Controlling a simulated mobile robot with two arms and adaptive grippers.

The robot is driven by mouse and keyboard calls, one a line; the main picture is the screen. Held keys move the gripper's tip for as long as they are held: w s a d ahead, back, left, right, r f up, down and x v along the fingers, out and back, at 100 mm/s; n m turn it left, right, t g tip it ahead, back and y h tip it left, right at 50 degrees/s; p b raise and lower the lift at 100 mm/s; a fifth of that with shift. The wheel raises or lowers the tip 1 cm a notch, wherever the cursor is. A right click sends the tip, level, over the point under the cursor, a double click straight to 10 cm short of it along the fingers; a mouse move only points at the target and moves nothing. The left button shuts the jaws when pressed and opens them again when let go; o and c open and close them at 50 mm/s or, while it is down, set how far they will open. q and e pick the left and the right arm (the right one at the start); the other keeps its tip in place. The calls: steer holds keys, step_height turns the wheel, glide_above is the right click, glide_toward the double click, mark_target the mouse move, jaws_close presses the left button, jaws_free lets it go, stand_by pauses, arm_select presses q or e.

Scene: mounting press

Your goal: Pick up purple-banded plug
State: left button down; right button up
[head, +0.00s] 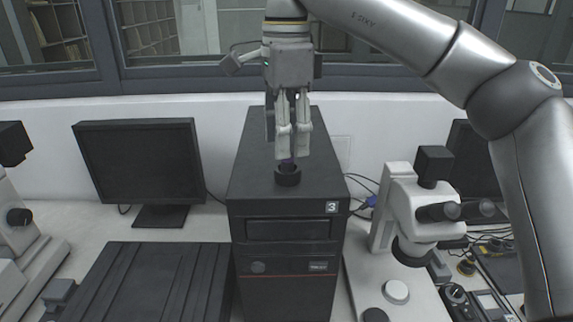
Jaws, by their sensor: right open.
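A small purple-banded piece, seemingly the plug (289,161), shows just at and below the fingertips of my right gripper (292,154). It stands in or just above a short black round holder (288,177) on top of a black tower unit (250,178) marked 3. My right gripper points straight down over the holder, its fingers open with a narrow gap. The fingers hide most of the plug, and I cannot tell whether they touch it. My left gripper is not in view.
A black monitor (140,160) stands to the left of the tower, with a dark flat case (150,285) in front of it. A white microscope (405,215) stands close on the right, with cables and small parts beyond. A windowed wall is behind.

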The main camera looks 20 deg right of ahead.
mark_target(288, 166)
steer(key=shift+s+d+f+p, duration=0.1)
steer(key=shift+f+p, duration=0.05)
steer(key=shift+f, duration=0.4)
steer(key=shift+s+f+p, duration=0.1)
steer(key=shift+f+p, duration=0.05)
steer(key=shift+f, duration=0.9)
steer(key=shift+w, duration=0.1)
steer(key=shift+c, duration=0.9)
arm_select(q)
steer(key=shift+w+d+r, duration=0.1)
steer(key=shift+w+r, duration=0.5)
arm_select(e)
jaws_close()
